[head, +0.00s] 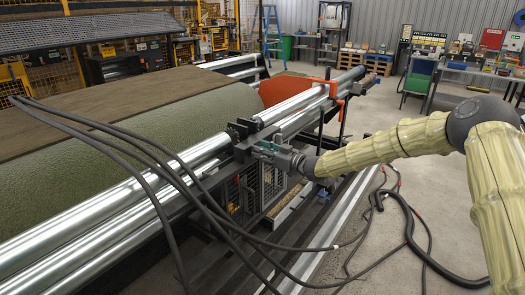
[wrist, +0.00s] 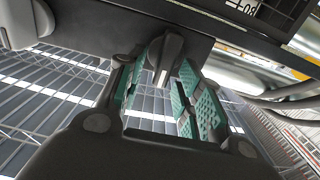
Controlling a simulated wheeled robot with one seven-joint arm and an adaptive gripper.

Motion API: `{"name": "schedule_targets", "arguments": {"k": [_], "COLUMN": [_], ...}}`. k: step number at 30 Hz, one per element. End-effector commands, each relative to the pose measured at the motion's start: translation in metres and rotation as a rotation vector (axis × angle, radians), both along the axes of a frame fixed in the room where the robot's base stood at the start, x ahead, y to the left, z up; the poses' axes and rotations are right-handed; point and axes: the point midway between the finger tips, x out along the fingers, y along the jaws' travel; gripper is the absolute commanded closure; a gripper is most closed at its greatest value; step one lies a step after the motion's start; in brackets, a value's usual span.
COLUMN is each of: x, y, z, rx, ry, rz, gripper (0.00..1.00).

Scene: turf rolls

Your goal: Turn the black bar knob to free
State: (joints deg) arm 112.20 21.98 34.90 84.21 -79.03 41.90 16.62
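The black bar knob (wrist: 169,52) shows in the wrist view, below a dark housing (wrist: 95,22), with a pale mark on its lower end. My gripper (wrist: 163,88) is open, its teal-padded fingers on either side of the knob. A gap shows on the knob's left; on its right, the pad is close, and I cannot tell whether it touches. In the head view my gripper (head: 264,149) is at the dark bracket by the roller ends, and the knob cannot be made out there.
Long metal rollers (head: 110,215) and the green turf (head: 150,115) lie left of my gripper. An orange guard (head: 285,88) stands behind it. Black hoses (head: 160,165) arch across the front left.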

Motion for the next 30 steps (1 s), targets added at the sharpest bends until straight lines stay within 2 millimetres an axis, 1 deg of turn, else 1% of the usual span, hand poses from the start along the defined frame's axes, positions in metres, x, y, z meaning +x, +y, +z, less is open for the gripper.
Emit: {"name": "schedule_targets", "arguments": {"k": [3,5,6,9,20,26,30], "x": [-0.0001,-0.0001,0.0,-0.0001,0.0002,0.0017,0.0036], "y": [-0.0003,-0.0005,-0.0007,-0.0009,-0.0015,-0.0022,-0.0036], "z": [-0.0001,-0.0001,-0.0001,-0.0001,-0.0002,-0.0007,-0.0006], "rx": [0.0,0.0,0.0,0.0,0.015,0.068,0.129], "ry": [0.0,0.0,0.0,0.0,0.021,0.097,0.182], "rz": [0.0,0.0,-0.001,-0.001,-0.001,-0.001,-0.001], "gripper": [0.64,0.75,0.82,1.0,1.0,1.0,1.0]}}
